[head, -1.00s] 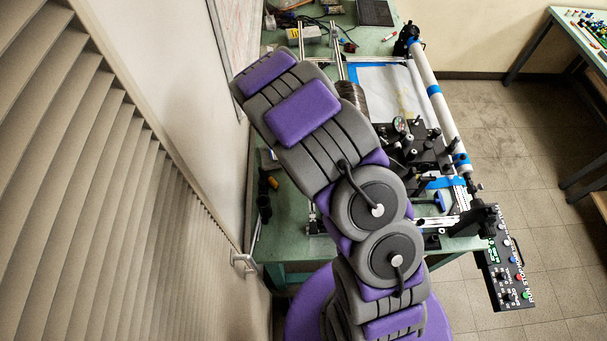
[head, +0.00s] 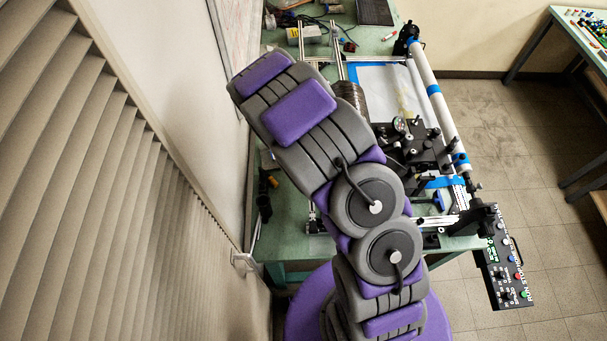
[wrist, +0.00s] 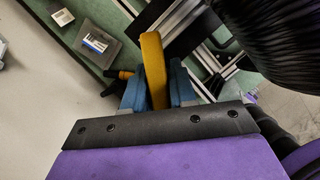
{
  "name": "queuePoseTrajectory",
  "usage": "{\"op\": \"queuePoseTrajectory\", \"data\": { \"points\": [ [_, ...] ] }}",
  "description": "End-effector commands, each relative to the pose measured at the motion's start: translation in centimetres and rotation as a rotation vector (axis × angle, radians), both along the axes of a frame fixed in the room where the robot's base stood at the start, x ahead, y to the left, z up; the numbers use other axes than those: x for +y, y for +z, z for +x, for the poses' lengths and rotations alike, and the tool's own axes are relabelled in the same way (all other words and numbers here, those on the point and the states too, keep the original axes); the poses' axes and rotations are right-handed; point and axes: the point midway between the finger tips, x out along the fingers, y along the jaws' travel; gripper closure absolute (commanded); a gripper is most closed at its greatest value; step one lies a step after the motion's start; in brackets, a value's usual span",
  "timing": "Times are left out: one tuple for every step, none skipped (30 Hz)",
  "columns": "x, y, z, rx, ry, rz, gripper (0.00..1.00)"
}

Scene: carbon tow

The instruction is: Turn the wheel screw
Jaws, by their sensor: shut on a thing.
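In the wrist view a yellow, flat-edged piece, which looks like the wheel screw (wrist: 153,65), stands edge-on between the two blue fingers of my gripper (wrist: 157,88). The fingers press on its two flat sides, so my gripper is shut on it. Its lower end is hidden between the fingers. In the head view my grey and purple arm hides both the gripper and the wheel screw.
The green bench (head: 280,230) carries a machine with metal rails, a dark spool (head: 352,95) and a long white roller (head: 437,95). A control panel (head: 506,270) hangs at the bench's near right corner. A louvred wall (head: 90,190) stands close on the left.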

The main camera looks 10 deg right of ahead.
Motion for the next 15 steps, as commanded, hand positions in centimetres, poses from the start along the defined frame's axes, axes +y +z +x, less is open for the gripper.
{"op": "queuePoseTrajectory", "data": {
  "points": [
    [0.01,0.01,0.02,0.0,0.0,0.0,1.0],
    [0.01,0.0,0.01,0.0,0.0,0.0,1.0],
    [0.01,-0.03,0.01,0.0,0.0,0.0,1.0],
    [0.0,-0.06,0.01,0.0,0.0,0.0,1.0],
    [0.0,-0.11,0.0,0.0,0.0,0.0,1.0],
    [0.01,-0.17,0.01,0.0,0.0,0.0,1.0],
    [0.0,-0.24,0.0,0.0,0.0,0.0,1.0],
    [0.0,-0.3,0.0,0.0,0.0,0.0,1.0],
    [0.0,-0.4,0.01,0.0,0.0,0.0,1.0],
    [0.0,-0.48,0.01,0.0,0.0,0.0,1.0],
    [0.0,-0.55,0.01,0.0,0.0,0.0,1.0],
    [0.0,-0.65,0.0,0.0,0.0,0.0,1.0],
    [0.0,-0.72,0.0,0.0,0.0,0.0,1.0],
    [0.01,-0.78,0.0,0.0,0.0,0.0,1.0],
    [0.0,-0.87,0.0,0.0,0.0,0.0,1.0]
  ]
}}
